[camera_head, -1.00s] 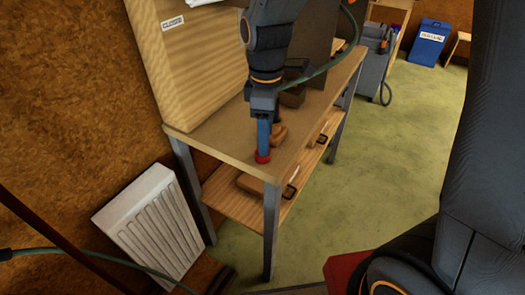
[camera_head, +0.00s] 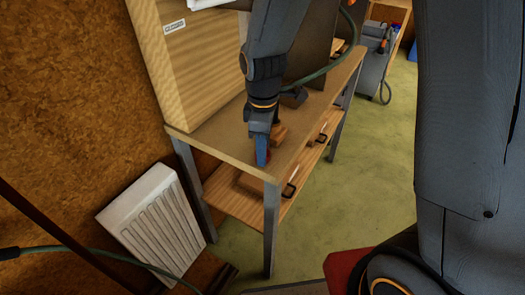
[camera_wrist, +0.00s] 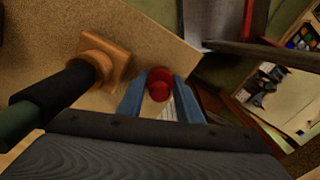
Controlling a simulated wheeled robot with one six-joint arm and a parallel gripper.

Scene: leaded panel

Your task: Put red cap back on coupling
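The small round red cap (camera_wrist: 158,84) sits between the two blue fingertips of my gripper (camera_wrist: 159,90) in the wrist view, with a finger against either side. In the head view my gripper (camera_head: 262,155) points down over the near corner of the bench, and only a sliver of red shows beside the fingers. A black cylindrical fitting (camera_wrist: 58,92), which looks like the coupling, ends in a green hose and rests at a brown wooden block (camera_wrist: 104,60), left of the gripper in the wrist view. The block also shows in the head view (camera_head: 278,134); the fitting's mouth is hidden.
The workbench (camera_head: 222,140) has a lower shelf (camera_head: 222,196) with boxes. A tall wooden panel (camera_head: 190,75) stands at its back left. A white radiator (camera_head: 150,222) is against the wall at left. The green floor (camera_head: 370,180) right of the bench is clear.

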